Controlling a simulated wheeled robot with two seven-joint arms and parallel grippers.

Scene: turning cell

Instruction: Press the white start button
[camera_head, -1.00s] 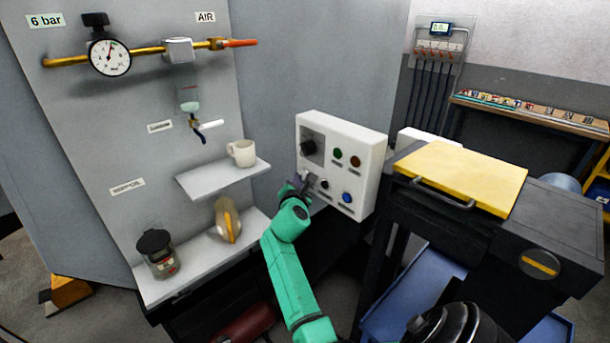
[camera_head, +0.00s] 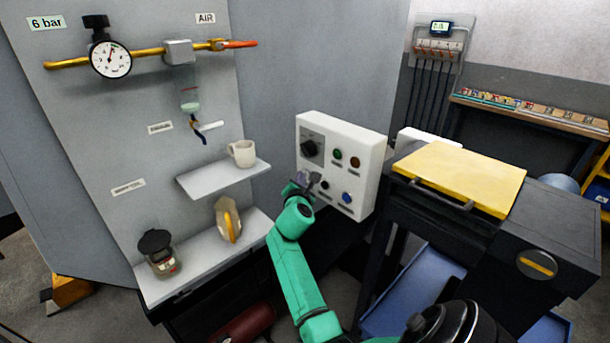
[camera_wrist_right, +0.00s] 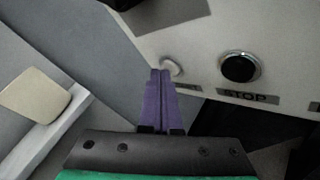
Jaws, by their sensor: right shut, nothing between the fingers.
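The white control box (camera_head: 368,151) stands at the centre of the head view. In the right wrist view, the white start button (camera_wrist_right: 172,67) is a small pale round knob on the panel, just right of my fingertips and partly covered by them. I cannot tell whether they touch. In the head view my right gripper (camera_head: 311,181) sits in front of the panel's lower left and hides the button. Its purple fingers (camera_wrist_right: 160,74) are shut and empty, pointing at the panel. My left gripper is not in view.
The black STOP button (camera_wrist_right: 240,67) is close to the right of the white one. The panel also has a black knob (camera_head: 310,148) and a blue button (camera_head: 347,197). A shelf (camera_head: 222,179) with a mug (camera_head: 242,153) is at the left. A yellow-topped machine (camera_head: 460,174) stands right.

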